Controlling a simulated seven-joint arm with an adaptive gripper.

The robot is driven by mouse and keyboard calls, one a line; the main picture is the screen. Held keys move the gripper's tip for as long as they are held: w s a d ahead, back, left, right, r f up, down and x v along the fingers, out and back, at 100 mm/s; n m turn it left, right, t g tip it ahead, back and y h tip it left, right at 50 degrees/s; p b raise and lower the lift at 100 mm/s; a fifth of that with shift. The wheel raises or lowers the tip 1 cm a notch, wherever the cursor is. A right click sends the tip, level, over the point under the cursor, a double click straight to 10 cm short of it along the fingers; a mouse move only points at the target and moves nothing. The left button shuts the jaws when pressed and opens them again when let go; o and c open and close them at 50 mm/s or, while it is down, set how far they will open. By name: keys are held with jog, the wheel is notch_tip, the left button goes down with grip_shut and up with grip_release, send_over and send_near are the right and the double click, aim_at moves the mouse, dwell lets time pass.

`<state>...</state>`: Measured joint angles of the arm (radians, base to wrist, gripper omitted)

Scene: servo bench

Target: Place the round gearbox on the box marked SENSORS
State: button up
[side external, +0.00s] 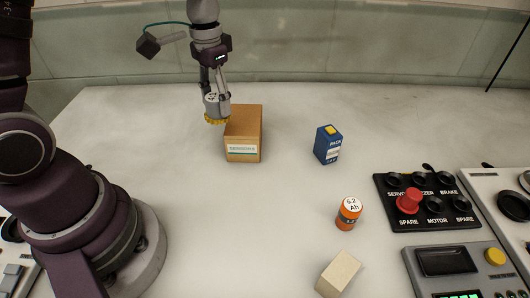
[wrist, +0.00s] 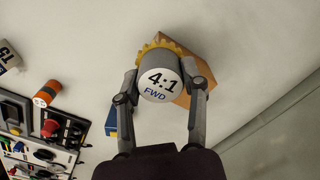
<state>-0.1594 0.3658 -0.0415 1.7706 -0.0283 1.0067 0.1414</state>
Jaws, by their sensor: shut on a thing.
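The round gearbox (side external: 216,106) is a short grey cylinder with a yellow toothed ring at its lower end. In the wrist view the gearbox (wrist: 158,82) shows a white face marked "4:1 FWD". My gripper (side external: 215,92) is shut on it, with one finger on each side. The box marked SENSORS (side external: 243,150) is tan cardboard with a label on its front. The gearbox is at the box's upper left in the side view and overlaps its edge. In the wrist view the box (wrist: 200,50) shows partly behind the gearbox. I cannot tell whether they touch.
A blue box with a yellow top (side external: 328,144) stands right of the SENSORS box. An orange battery cell (side external: 348,214) and a cream block (side external: 338,274) are nearer the front. Control panels with a red button (side external: 410,201) fill the right side. The table's left middle is clear.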

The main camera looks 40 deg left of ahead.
send_over(244, 119)
jog(key=shift+f, duration=0.35)
jog(key=shift+a+f, duration=0.1)
jog(key=shift+f, duration=1.65)
jog(key=o, duration=1.2)
jog(key=shift+f, duration=0.15)
